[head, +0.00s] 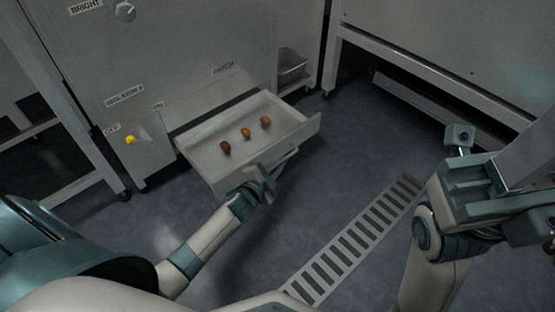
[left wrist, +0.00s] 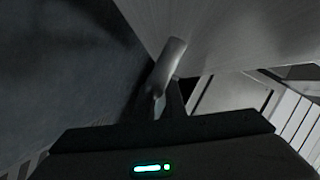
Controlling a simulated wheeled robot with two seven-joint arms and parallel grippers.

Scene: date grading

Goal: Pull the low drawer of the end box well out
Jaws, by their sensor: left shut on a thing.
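The low drawer (head: 205,155) of the end box (head: 205,60) stands well out from the box front in the head view. Three brown-orange dates (head: 246,133) lie on its floor. My left gripper (head: 268,181) is at the drawer's front face, shut on its bar handle (head: 287,158). In the left wrist view the handle (left wrist: 172,60) rises from between the jaws, beside the pale drawer front (left wrist: 225,30). The fingertips are partly hidden. My right gripper (head: 470,165) is at the right, away from the drawer; its jaw opening is unclear.
A yellow knob (head: 131,140) is on the box front left of the drawer. A slotted floor grate (head: 355,240) runs diagonally in front. A steel table (head: 450,60) stands at the upper right. A small metal bin (head: 293,70) sits behind the drawer. Dark floor around the drawer's front is clear.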

